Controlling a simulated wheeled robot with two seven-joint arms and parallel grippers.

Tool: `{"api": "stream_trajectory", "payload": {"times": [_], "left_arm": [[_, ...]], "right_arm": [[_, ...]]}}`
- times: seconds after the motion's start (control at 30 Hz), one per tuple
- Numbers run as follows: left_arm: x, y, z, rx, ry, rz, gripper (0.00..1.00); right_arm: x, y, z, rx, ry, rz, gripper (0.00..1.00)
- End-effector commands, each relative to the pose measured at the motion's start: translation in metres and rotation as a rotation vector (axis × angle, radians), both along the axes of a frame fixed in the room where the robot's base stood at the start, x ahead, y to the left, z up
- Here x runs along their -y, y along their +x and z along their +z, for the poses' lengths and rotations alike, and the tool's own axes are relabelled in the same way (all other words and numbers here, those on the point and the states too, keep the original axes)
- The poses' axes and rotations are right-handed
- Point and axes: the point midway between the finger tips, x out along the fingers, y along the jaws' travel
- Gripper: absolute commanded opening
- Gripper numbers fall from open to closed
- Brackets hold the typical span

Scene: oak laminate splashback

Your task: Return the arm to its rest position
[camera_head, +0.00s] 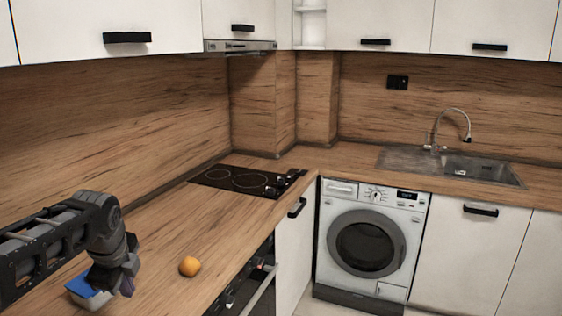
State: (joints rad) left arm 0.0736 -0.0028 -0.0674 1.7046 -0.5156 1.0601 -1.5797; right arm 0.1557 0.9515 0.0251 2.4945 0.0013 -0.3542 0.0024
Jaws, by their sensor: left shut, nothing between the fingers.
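My left arm comes in from the left over the oak worktop (203,225). My left gripper (127,282) points down at the near left; it is shut and empty, and its fingertips are hard to make out. A small blue and white object (88,293) shows just left of and partly behind the gripper. I cannot tell whether they touch. An orange round fruit (189,266) lies on the worktop to the right of the gripper, apart from it. My right gripper is out of the picture.
A black hob (235,181) is set in the worktop further back, with free wood before it. An oven with a handle (259,291) is below the front edge. A washing machine (368,243) and a sink (465,168) are at the right. Wall cabinets (160,18) hang above.

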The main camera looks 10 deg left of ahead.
Motion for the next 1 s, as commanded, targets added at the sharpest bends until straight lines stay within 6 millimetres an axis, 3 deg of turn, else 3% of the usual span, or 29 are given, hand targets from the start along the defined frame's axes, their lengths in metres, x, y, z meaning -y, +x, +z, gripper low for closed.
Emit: {"api": "stream_trajectory", "payload": {"times": [0.13, 0.23, 0.37, 0.47, 0.57, 0.7, 0.83, 0.9, 1.0], "left_arm": [[0.030, 0.030, -0.025, 0.126, -0.144, 0.170, 0.00], [0.065, 0.052, -0.062, 0.194, -0.304, 0.331, 0.00], [0.129, 0.066, -0.141, 0.214, -0.578, 0.626, 0.00], [0.177, 0.054, -0.210, 0.169, -0.766, 0.885, 0.00], [0.217, 0.022, -0.275, 0.094, -0.893, 1.145, 0.00], [0.262, -0.050, -0.353, -0.036, -0.948, 1.454, 0.00], [0.289, -0.128, -0.403, -0.159, -0.886, 1.609, 0.00], [0.299, -0.165, -0.419, -0.227, -0.832, 1.631, 0.00], [0.311, -0.204, -0.433, -0.308, -0.769, 1.645, 0.00]], "right_arm": [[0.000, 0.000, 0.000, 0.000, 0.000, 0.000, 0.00], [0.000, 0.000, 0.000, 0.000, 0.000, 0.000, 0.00], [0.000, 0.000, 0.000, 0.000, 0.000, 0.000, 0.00], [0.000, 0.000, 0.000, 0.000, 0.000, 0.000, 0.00], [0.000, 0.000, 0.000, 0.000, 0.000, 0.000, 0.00], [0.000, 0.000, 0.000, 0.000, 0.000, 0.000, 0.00], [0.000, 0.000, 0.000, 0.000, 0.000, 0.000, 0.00], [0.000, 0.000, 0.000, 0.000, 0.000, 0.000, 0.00], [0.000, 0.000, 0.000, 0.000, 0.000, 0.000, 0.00]]}}
